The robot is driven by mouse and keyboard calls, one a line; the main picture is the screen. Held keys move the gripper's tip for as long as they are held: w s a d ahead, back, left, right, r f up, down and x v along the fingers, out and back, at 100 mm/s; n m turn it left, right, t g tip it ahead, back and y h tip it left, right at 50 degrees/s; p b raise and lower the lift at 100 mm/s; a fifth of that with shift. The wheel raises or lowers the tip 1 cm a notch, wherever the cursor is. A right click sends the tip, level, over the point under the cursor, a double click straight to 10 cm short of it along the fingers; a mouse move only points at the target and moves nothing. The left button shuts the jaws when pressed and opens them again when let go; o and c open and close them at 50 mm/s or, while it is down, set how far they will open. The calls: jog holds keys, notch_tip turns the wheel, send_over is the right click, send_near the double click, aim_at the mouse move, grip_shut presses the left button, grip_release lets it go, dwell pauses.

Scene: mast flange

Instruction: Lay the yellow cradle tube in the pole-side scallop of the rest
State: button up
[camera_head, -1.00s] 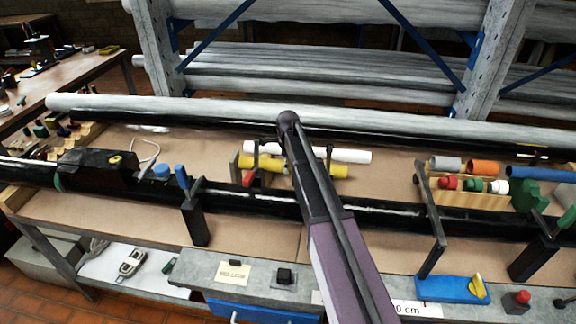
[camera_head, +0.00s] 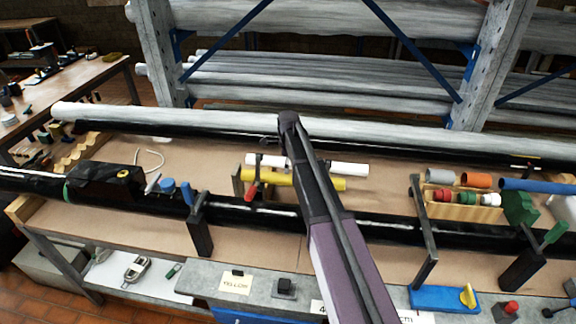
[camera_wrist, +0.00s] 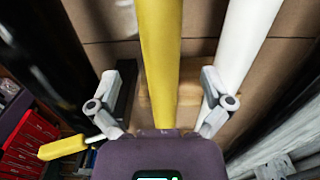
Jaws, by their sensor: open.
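The yellow tube (camera_head: 325,183) lies in the middle of the bench, beside a white tube (camera_head: 348,168) that is farther back. In the wrist view the yellow tube (camera_wrist: 160,50) runs between the two spread fingers of my gripper (camera_wrist: 160,105), with the white tube (camera_wrist: 247,45) close by the right finger. My gripper is open; I see no grip on the yellow tube. In the head view my arm hides the middle of the tubes and most of the gripper. A scalloped wooden piece (camera_head: 82,150) stands at the bench's left end; I cannot tell whether it is the rest.
A long black pole (camera_head: 260,215) on dark brackets crosses the front, and a grey pole (camera_head: 200,116) crosses the back. A wooden rack (camera_head: 465,213) with coloured pieces stands at right, near a blue tube (camera_head: 545,188). The bench between the scalloped piece and the tubes is mostly bare.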

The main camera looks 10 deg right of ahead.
jog(key=shift+r+p, duration=1.2)
jog(key=shift+r, duration=0.35)
jog(key=shift+s+f, duration=0.1)
